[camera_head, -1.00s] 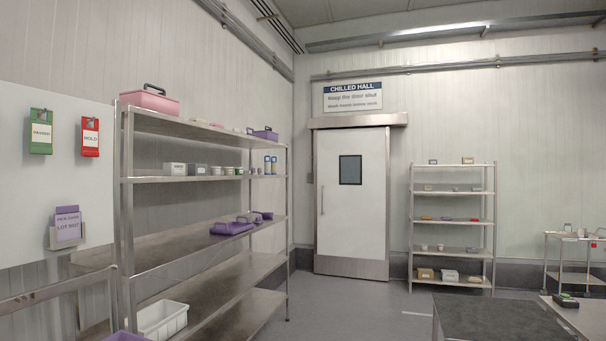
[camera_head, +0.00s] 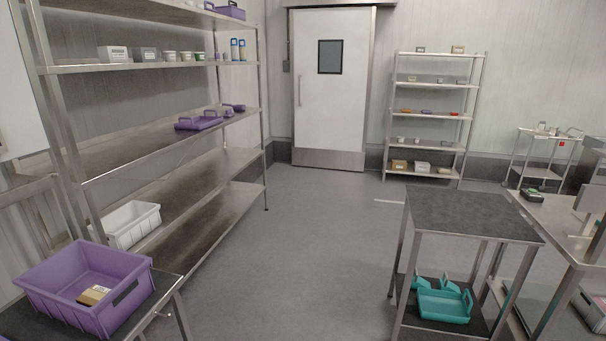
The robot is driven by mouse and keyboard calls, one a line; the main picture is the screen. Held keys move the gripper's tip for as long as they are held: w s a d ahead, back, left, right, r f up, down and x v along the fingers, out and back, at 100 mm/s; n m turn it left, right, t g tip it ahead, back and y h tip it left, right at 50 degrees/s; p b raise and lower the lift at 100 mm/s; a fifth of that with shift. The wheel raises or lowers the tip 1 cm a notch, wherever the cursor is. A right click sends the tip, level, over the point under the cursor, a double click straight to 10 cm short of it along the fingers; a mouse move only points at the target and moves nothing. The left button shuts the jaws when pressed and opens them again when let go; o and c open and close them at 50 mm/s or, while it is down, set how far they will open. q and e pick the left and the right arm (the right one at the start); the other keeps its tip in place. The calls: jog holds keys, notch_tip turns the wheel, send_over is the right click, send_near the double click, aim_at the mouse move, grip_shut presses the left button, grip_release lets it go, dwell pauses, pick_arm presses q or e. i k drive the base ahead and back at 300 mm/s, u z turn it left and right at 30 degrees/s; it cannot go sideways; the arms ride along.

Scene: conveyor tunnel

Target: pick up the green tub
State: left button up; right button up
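No thing shows plainly as a green tub. Several small tubs (camera_head: 185,56) stand in a row on the upper left shelf, beside grey boxes, and are too small for me to be sure of their colours. Small tubs (camera_head: 400,140) also stand on the far rack and are too small to make out. Teal trays or scoops (camera_head: 444,306) lie on the lower shelf of the small dark-topped table at the right; they look blue-green. Neither of my grippers is in view.
A purple crate (camera_head: 52,284) holding a small box sits on a stand at the lower left. A white bin (camera_head: 128,232) is on the low shelf. The dark-topped table (camera_head: 462,214) and a steel bench (camera_head: 560,225) stand right. The middle floor (camera_head: 310,250) is clear.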

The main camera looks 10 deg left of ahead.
aim_at(199, 56)
jog(key=i, duration=7.35)
jog(key=u, duration=2.45)
